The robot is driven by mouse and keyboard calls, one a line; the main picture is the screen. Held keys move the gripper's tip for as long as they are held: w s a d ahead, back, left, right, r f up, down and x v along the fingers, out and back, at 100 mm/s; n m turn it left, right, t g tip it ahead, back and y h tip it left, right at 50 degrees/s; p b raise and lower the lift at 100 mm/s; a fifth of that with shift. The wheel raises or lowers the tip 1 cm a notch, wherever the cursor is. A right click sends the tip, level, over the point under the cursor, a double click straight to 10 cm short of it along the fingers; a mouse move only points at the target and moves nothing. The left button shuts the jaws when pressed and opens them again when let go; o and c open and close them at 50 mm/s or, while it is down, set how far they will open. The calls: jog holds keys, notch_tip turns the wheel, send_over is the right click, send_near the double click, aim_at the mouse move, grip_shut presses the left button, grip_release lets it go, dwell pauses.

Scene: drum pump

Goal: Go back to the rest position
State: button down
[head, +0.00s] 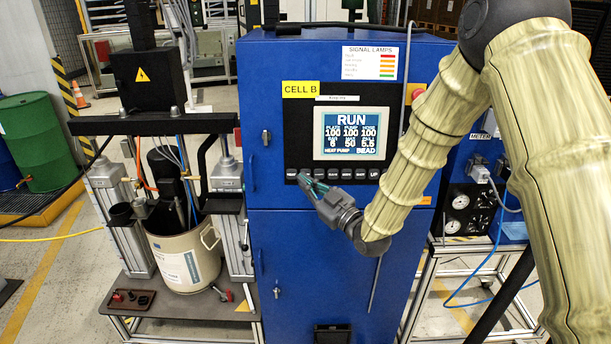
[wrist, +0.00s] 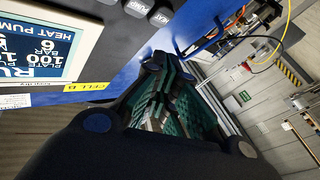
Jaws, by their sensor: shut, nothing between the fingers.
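My gripper (head: 312,188) is in front of the blue control cabinet (head: 310,255), close to the row of dark buttons under the screen. Its green-padded fingers are together with nothing between them. In the wrist view my gripper (wrist: 165,75) points toward the cabinet's button row (wrist: 148,10), and whether the tips touch a button cannot be told. The screen (head: 351,134) reads RUN, with HEAT PUMP and BEAD along its bottom. My arm reaches in from the upper right and covers part of the cabinet's right side.
Left of the cabinet stands the drum pump frame with a pale drum (head: 184,258). A bench with gauges (head: 458,212) and a blue hose stands to the right, partly behind my arm. A green barrel (head: 30,142) stands far left. Open floor shows at the lower left.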

dwell(0.3)
jog(key=s+d+f+m+g+h, duration=0.2)
jog(key=s+d+f+m+h, duration=0.3)
jog(key=f, duration=0.6)
jog(key=s+d+f+g+h, duration=0.1)
jog(key=s+d+f+g, duration=0.15)
jog(key=s+f, duration=0.6)
jog(key=s+d+f+m+g+h, duration=0.2)
jog(key=s+d+f+m+h, duration=0.15)
jog(key=f, duration=0.95)
jog(key=s+d+f+m+g+h, duration=0.1)
jog(key=s+d+f+g, duration=0.1)
jog(key=s, duration=0.9)
jog(key=s+d+f+m+g+h, duration=0.1)
jog(key=s+d+f, duration=0.4)
jog(key=s, duration=0.5)
jog(key=s+d+f+m+g+h, duration=0.1)
jog(key=s+d+f+g, duration=0.3)
jog(key=s, duration=0.7)
jog(key=shift+s+d+f+m+g, duration=0.15)
jog(key=shift+s+f+m+g, duration=0.15)
jog(key=shift+f+m+g, duration=0.3)
jog(key=shift+d+r+h, duration=0.1)
jog(key=shift+h, duration=0.15)
